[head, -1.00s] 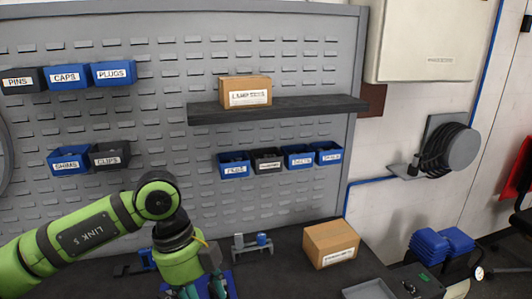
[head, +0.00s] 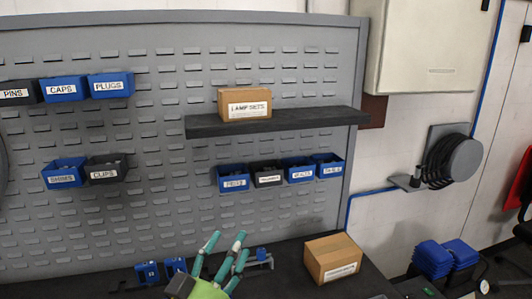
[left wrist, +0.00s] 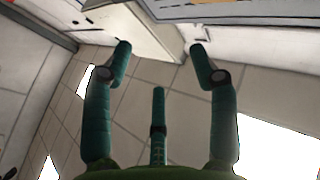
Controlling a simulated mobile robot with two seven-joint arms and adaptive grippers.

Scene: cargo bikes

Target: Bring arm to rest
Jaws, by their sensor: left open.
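My left gripper (head: 225,258) shows at the bottom middle of the head view, with its teal fingers spread and pointing up. It is in front of the bench and pegboard and holds nothing. In the left wrist view the same gripper (left wrist: 159,65) has its fingers apart, with nothing between them and pale tiles behind. The rest of my left arm is below the head view's edge. My right gripper is not seen.
A cardboard box (head: 333,258) stands on the dark bench right of the gripper. A lamp sets box (head: 245,104) sits on the shelf (head: 290,121). Blue bins (head: 234,178) hang on the pegboard (head: 150,215). Blue fixtures (head: 147,271) lie behind the gripper.

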